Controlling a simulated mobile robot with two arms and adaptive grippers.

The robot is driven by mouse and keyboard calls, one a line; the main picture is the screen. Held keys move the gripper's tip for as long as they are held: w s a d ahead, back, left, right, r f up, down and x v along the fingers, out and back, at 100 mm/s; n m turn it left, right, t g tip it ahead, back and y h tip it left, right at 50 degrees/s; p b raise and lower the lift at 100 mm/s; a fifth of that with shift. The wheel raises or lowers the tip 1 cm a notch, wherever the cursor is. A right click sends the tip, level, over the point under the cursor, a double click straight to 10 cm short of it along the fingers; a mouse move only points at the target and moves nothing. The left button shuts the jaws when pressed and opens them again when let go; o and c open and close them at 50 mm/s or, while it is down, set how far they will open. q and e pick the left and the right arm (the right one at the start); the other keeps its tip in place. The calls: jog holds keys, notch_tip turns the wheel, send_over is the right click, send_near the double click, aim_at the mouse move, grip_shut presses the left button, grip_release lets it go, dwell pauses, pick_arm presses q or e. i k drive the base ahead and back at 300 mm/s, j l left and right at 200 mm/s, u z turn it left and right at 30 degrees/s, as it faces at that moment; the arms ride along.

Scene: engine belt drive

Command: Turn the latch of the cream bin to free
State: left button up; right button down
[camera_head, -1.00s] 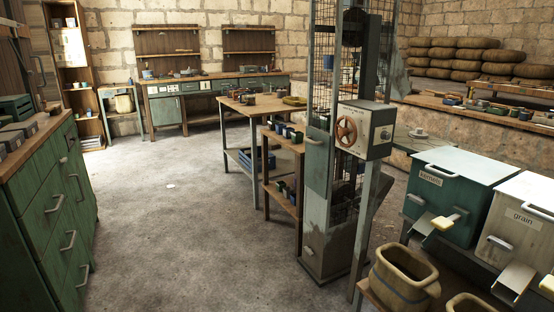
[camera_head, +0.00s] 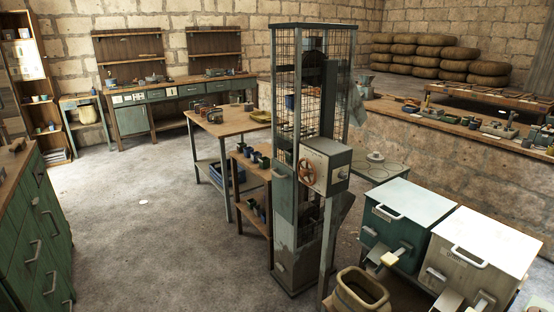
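The cream bin (camera_head: 478,262) stands at the lower right, with a pale lid and a lid handle. A label on its front is hard to read now. Low on its front are a small latch handle (camera_head: 436,274) and a pale chute (camera_head: 447,301); I cannot tell which way the latch is turned. Neither of my grippers is in view.
A tall mesh-caged machine (camera_head: 298,220) with a red handwheel (camera_head: 307,172) stands left of the bins. A clay-coloured pot (camera_head: 352,300) sits in front of them. Green drawers (camera_head: 38,240) line the left edge. The floor (camera_head: 150,225) between is open.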

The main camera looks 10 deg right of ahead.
aim_at(437, 275)
jog(key=z, duration=1.35)
